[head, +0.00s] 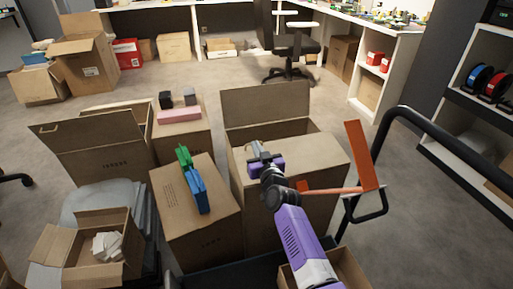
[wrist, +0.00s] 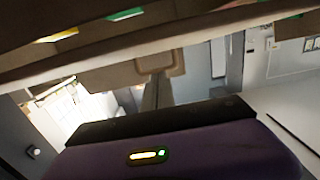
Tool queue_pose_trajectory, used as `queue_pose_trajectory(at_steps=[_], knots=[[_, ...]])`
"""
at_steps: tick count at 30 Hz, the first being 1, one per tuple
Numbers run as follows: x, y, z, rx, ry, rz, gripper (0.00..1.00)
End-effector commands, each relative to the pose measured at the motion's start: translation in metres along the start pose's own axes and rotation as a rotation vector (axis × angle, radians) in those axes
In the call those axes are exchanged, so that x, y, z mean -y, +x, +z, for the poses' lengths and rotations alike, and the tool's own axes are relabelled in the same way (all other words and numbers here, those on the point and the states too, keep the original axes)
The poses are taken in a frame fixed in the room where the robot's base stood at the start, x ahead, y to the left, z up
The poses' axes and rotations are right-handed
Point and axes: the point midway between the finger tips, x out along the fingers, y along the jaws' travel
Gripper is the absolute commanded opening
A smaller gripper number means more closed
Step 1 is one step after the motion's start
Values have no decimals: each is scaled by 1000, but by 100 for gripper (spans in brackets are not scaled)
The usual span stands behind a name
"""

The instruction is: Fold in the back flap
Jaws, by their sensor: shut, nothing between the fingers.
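The carton (head: 285,207) stands in the middle of the head view. Its back flap (head: 265,105) stands up along the far edge, leaning slightly back. Flat brown cardboard (head: 315,158) covers the right part of the top, and a pale strip shows at the left of the opening. My gripper (head: 257,153) is shut and empty over the carton top, in front of the back flap and apart from it in the head view. Its fingertips are small and partly hidden there. In the wrist view, a blurred brown edge crosses the top; I cannot tell which part it is.
A closed carton (head: 195,215) with green and blue items on top stands close on the left. Open cartons (head: 100,160) and a small open box (head: 85,243) lie farther left. An orange panel (head: 365,155) and black rail (head: 450,140) are at right. Floor behind the carton is clear.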

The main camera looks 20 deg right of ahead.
Motion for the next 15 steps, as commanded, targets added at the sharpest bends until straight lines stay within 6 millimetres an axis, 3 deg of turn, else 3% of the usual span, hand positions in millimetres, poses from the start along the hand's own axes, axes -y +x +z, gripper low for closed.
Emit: queue_pose_trajectory(at_steps=[5, 15], knots=[[0, 5, -3, 58, 1, 0, 0], [1, 11, 14, 171, 0, 0, 0]])
